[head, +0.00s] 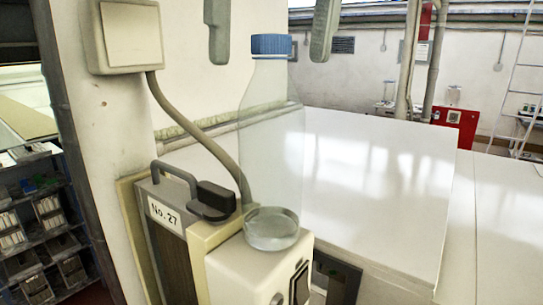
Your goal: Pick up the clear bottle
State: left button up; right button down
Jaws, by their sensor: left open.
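The clear bottle (272,150) has a blue cap (271,46) and stands upright on top of a cream-coloured machine housing (235,262). It is see-through, with a little clear material showing at its base. My left gripper (268,61) comes in from the top edge, with only its two grey-green fingers in view. The fingers are wide apart, one on each side of the cap in the picture, with clear gaps and no contact seen. Their depth relative to the cap is hard to tell. My right gripper is not in view.
A grey unit with a handle, labelled No. 27 (165,216), stands left of the bottle. A grey cable (200,135) runs from a wall box (127,37) down behind the bottle. A wide white surface (380,190) extends to the right, clear of objects. Shelves (40,220) stand far left.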

aim_at(270, 79)
pick_arm(q)
jog(key=shift+a+f, duration=0.1)
jog(key=shift+f, duration=0.75)
jog(key=shift+w+a+f+p, duration=0.15)
jog(key=shift+f+p, duration=0.1)
jog(key=shift+f, duration=0.35)
jog(key=shift+a+f+p, duration=0.15)
jog(key=shift+f+p, duration=0.1)
jog(key=shift+f, duration=0.3)
jog(key=shift+d+f, duration=0.1)
jog(key=shift+f, duration=0.25)
jog(key=shift+c, duration=0.4)
jog(key=c, duration=1.4)
jog(key=shift+c, duration=0.8)
jog(key=shift+r, duration=0.2)
